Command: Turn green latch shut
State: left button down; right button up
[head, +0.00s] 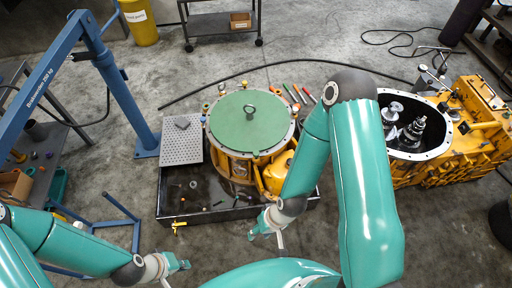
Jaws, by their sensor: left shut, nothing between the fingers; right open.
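I cannot clearly make out a green latch in the head view. A round green lid (236,122) with a ring at its centre lies on the yellow housing (270,178) in the middle. A small yellow T-shaped handle (178,228) shows at the front left of the black tray. My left gripper (184,264) is shut and empty over the floor, in front of the tray and left of centre. My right gripper (255,230) is open and empty, near the tray's front edge. My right arm hides part of the housing's right side and the tray's right end.
The black tray (205,205) under the housing holds small loose parts. A perforated plate (181,142) lies left of the lid. An open yellow gearbox (460,155) stands at right, a blue hoist (115,85) at left. Several coloured sticks (297,93) lie behind the lid.

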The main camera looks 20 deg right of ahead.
aim_at(256, 154)
jog(key=i, duration=0.85)
jog(key=z, duration=0.2)
jog(key=k, duration=0.95)
jog(key=u, duration=0.2)
jog(key=i, duration=0.95)
jog(key=z, duration=0.05)
